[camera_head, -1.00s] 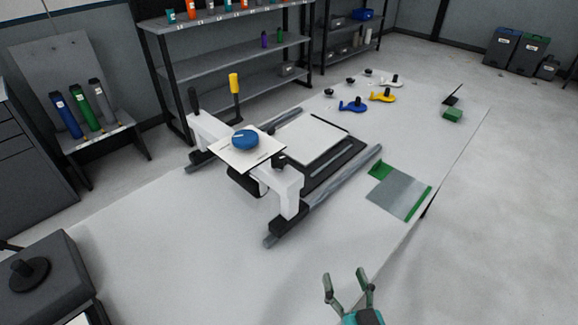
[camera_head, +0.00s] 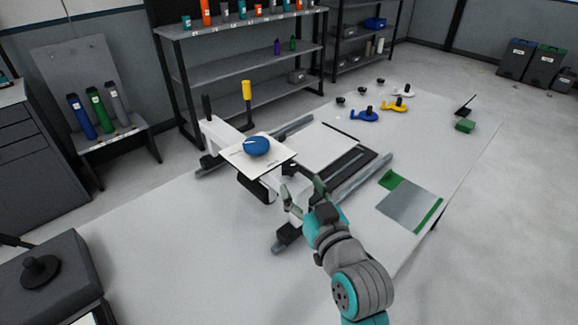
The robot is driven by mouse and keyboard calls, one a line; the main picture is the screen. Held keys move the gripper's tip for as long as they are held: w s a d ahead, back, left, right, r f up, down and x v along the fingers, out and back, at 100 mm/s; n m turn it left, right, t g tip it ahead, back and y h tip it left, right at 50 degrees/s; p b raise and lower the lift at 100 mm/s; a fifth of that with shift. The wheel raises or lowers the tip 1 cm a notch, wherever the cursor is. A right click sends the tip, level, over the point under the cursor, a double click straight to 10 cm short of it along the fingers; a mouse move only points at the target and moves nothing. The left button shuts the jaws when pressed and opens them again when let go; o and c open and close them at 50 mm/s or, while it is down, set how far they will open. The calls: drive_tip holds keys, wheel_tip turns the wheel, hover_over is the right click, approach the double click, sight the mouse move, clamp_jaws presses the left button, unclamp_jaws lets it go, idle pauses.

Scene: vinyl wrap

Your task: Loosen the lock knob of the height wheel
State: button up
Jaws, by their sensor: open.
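A blue round wheel (camera_head: 257,147), which looks like the height wheel, sits on a white square plate (camera_head: 236,157) on the white gantry (camera_head: 222,129). A small black knob (camera_head: 290,168), probably the lock knob, is at the plate's right edge. My gripper (camera_head: 301,184) is open and appears just below and right of this knob in the picture. The fingers look apart from the knob, but the exact gap is hard to tell. My gripper and arm hide much of the gantry's right end.
The gantry stands across grey rails (camera_head: 362,176) on a white table (camera_head: 150,225). A yellow-handled post (camera_head: 247,92) and a black handle (camera_head: 207,106) rise at its left end. A grey-green sheet (camera_head: 408,206) lies right of the rails. Blue (camera_head: 364,115) and yellow (camera_head: 394,105) tools lie behind.

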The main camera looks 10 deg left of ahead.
sight(292, 172)
drive_tip(key=x, duration=0.8)
drive_tip(key=shift+w, duration=0.1)
drive_tip(key=c, duration=1.2)
